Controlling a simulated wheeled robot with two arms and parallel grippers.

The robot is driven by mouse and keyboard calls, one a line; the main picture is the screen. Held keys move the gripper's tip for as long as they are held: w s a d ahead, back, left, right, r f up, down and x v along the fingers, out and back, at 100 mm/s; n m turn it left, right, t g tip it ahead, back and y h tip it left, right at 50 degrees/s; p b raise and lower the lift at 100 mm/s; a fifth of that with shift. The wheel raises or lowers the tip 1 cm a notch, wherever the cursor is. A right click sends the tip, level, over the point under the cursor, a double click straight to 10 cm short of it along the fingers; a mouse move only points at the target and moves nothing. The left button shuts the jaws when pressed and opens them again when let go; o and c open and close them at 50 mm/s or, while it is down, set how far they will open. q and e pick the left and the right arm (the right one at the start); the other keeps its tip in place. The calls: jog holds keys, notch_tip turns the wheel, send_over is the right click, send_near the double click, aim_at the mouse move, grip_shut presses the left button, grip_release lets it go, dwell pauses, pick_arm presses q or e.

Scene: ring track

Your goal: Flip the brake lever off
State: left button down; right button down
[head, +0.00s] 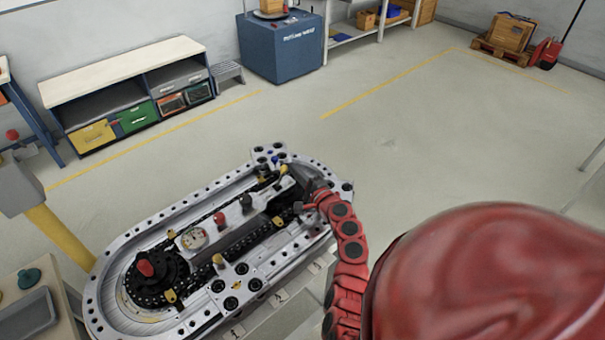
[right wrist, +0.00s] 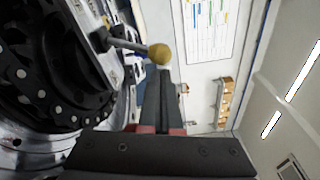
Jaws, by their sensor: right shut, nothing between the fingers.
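The ring track (head: 100,275) is a grey oval machine with a dark chain and wheels. In the right wrist view a metal lever with a yellow ball knob (right wrist: 159,54) sticks out from it; I cannot tell for sure that this is the brake lever. My right gripper (head: 308,190) is at the far right end of the track. In the right wrist view its dark fingers (right wrist: 160,85) are shut and empty, with the tips close to the yellow knob. Contact cannot be told. My left gripper is not in view.
A red knob (head: 219,218) and a black knob (head: 245,201) stand on the track's middle plate, beside a round gauge (head: 193,238). A yellow post (head: 60,240) stands left of the track. The floor behind is clear up to a blue cabinet (head: 283,48).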

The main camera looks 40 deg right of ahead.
jog(key=shift+w, duration=0.45)
jog(key=shift+f, duration=0.1)
jog(key=shift+a, duration=0.1)
jog(key=shift+a+r+n+b, duration=0.1)
jog(key=shift+r+n+b, duration=0.15)
jog(key=shift+b, duration=0.3)
jog(key=shift+a+n+b, duration=0.1)
jog(key=shift+n+b, duration=0.25)
